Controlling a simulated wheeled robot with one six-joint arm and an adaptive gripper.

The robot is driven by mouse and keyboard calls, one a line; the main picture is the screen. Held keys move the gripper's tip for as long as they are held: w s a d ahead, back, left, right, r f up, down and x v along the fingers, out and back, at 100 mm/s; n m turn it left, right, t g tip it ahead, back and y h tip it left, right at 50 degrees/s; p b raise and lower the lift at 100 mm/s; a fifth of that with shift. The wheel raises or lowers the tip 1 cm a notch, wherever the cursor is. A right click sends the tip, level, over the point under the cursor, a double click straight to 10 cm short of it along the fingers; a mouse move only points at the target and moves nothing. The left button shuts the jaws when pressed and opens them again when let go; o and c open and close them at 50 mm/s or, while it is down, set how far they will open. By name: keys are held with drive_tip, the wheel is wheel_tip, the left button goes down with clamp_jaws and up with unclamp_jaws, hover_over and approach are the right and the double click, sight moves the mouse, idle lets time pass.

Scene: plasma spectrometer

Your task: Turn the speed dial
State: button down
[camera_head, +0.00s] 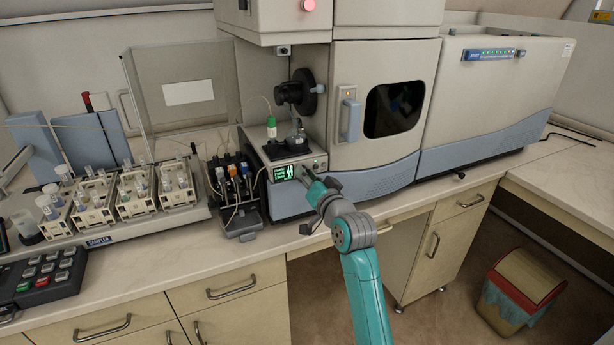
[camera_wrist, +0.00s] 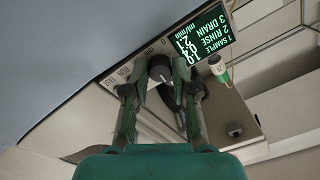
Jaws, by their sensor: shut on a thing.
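In the head view my gripper (camera_head: 308,178) reaches the front of a small pump unit (camera_head: 298,158), and the dial is mostly hidden there. The unit's green-lit display (camera_head: 285,172) lies left of my gripper. In the wrist view the display (camera_wrist: 204,34) lists SAMPLE, RINSE and DRAIN.
Sample racks (camera_head: 137,195) and a keypad (camera_head: 45,278) are farther left. The large spectrometer (camera_head: 380,110) stands to the right. A bin (camera_head: 520,290) stands on the floor at right.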

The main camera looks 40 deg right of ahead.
drive_tip(key=m, duration=1)
drive_tip(key=shift+h, duration=0.3)
drive_tip(key=shift+m, duration=0.4)
drive_tip(key=c, duration=1.2)
unclamp_jaws()
drive_tip(key=v, duration=1.2)
